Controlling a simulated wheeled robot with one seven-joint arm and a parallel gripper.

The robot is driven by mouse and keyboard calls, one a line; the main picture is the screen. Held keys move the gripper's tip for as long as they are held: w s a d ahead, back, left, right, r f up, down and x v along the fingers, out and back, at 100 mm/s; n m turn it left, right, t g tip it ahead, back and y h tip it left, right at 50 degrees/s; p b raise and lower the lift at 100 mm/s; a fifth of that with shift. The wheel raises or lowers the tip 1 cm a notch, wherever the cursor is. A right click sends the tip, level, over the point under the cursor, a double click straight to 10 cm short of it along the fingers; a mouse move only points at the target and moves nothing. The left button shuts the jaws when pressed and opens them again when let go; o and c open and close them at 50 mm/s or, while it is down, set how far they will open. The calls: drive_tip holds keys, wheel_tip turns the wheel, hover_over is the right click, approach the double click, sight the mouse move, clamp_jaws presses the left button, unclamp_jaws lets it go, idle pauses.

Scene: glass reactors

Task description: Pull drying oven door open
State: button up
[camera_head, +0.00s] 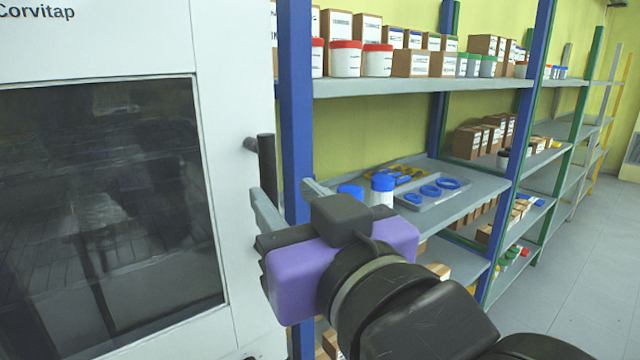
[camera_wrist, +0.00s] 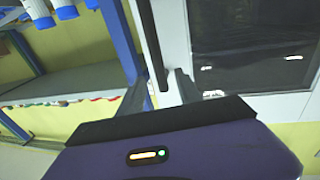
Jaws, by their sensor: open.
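The drying oven door (camera_head: 238,105) fills the left of the head view, white with a large dark window, and looks shut. Its dark vertical bar handle (camera_head: 267,165) stands off the door's right edge on a short post. My gripper (camera_head: 290,198) is open, purple-bodied with grey fingers, at the handle's lower part. In the wrist view the handle (camera_wrist: 153,45) runs down to between the two spread fingers of my gripper (camera_wrist: 161,90), with the door (camera_wrist: 177,40) behind it on the right. Whether a finger touches the handle I cannot tell. The handle's lower end is partly hidden in the head view.
A blue-posted shelf rack (camera_head: 297,120) stands close to the right of the oven and my gripper. It holds boxes, red-lidded jars (camera_head: 345,60) and a tray with blue rings (camera_head: 455,183). Open floor (camera_head: 590,270) lies at the far right.

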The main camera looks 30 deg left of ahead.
sight(271, 187)
drive_tip(key=x, duration=0.2)
drive_tip(key=p+x, duration=0.1)
drive_tip(key=x, duration=0.2)
drive_tip(key=f+x, duration=0.1)
drive_tip(key=x, duration=0.1)
drive_tip(key=shift+w+a+f, duration=0.1)
drive_tip(key=shift+w+a, duration=0.2)
clamp_jaws()
idle(1.3)
